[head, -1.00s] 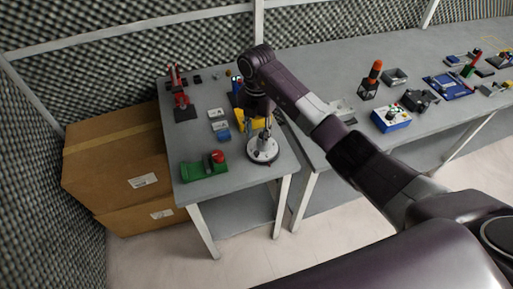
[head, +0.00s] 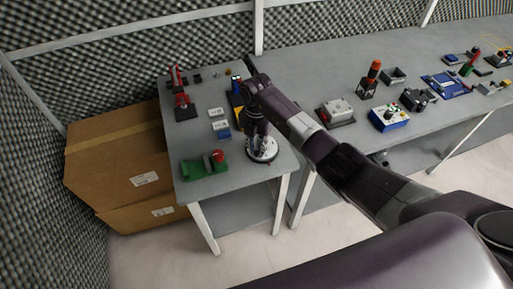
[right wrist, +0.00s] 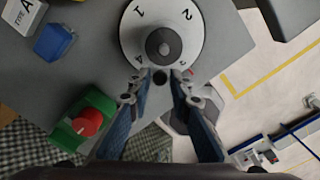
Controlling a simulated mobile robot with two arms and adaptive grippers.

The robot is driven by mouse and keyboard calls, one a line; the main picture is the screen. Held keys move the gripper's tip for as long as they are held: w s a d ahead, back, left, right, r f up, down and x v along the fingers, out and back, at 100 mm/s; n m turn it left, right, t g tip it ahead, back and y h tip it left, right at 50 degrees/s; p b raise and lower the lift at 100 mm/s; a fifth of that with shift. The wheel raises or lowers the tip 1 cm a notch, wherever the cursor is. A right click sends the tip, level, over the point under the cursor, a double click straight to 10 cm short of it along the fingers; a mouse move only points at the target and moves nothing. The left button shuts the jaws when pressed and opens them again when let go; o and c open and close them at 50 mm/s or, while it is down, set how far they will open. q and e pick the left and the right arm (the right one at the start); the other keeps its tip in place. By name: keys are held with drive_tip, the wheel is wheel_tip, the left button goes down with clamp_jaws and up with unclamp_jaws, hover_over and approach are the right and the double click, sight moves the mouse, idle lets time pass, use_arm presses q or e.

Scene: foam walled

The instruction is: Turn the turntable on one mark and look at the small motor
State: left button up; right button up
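The turntable (right wrist: 191,43) is a white disc marked 1, 2, 3 and 4, at the top of the right wrist view. In the head view it (head: 263,156) sits near the front right corner of the left table. A grey round part (right wrist: 164,44) stands at its middle; I cannot tell whether this is the small motor. A small black knob (right wrist: 160,78) shows at the disc's rim. My right gripper (right wrist: 160,76) is open, its fingertips on either side of the knob with gaps visible. In the head view my right gripper (head: 260,138) is low over the disc. My left gripper is not in view.
A green block with a red knob (head: 205,166) lies left of the turntable. Blue and white boxes (head: 220,127) and a red stand (head: 181,98) are behind it. A yellow item (head: 238,114) is partly hidden by my arm. The right table (head: 300,70) holds several devices.

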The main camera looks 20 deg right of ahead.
clamp_jaws()
drive_tip(key=shift+d+n, duration=0.15)
drive_tip(key=shift+n, duration=0.15)
